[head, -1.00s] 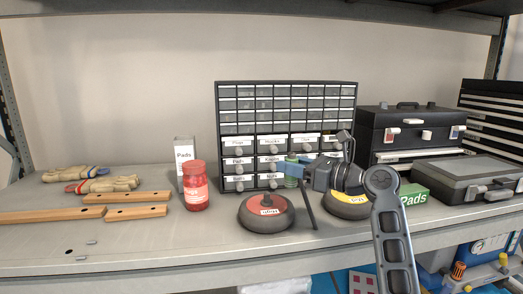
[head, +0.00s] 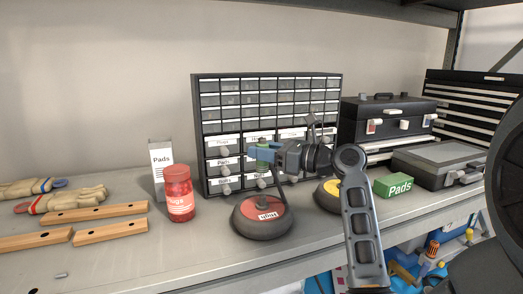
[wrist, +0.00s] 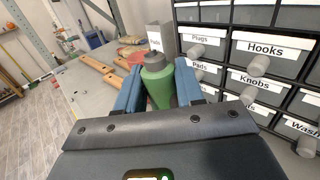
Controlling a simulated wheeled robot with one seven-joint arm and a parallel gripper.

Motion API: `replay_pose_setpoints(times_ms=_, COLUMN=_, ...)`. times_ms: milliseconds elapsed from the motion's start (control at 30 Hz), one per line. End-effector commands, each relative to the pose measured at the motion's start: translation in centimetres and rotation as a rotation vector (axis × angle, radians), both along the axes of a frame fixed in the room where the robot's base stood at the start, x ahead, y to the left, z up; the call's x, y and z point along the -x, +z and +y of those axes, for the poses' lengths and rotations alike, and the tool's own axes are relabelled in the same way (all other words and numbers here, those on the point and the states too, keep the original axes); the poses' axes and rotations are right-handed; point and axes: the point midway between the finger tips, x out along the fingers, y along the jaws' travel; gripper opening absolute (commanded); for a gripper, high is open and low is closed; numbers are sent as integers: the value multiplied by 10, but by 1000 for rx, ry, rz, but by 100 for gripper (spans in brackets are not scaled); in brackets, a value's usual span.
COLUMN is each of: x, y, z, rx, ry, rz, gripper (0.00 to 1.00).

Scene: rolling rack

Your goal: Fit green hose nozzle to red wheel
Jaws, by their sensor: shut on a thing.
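The red wheel (head: 248,211) is a dark round disc with a red top and a white label, lying flat on the shelf in the head view. My gripper (head: 264,153) is over it, with blue fingers shut on the green hose nozzle (head: 263,163). In the wrist view the green nozzle (wrist: 158,90), with its grey end, sits between the two blue fingers. In the head view the fingers partly cover the nozzle. I cannot tell how large the gap between nozzle and wheel is. The red wheel does not show in the wrist view.
A yellow-topped wheel (head: 327,197) and a green Pads box (head: 394,186) lie to the right. A drawer cabinet (head: 268,103) stands close behind. A red jar (head: 179,194), a white Pads box (head: 160,160), wooden bars (head: 94,213) and gloves (head: 62,198) are left.

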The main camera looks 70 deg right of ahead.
Motion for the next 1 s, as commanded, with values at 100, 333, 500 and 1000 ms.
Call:
replay_pose_setpoints(times_ms=100, x=0, y=-5, z=0, rx=-1, ry=0, rz=0, gripper=3)
replay_pose_setpoints(times_ms=333, x=0, y=-25, z=0, rx=-2, ry=0, rz=0, gripper=3)
replay_pose_setpoints(times_ms=500, x=0, y=-41, z=0, rx=-2, ry=-1, rz=0, gripper=3)
replay_pose_setpoints(times_ms=1000, x=0, y=-57, z=0, rx=0, ry=0, rz=0, gripper=3)
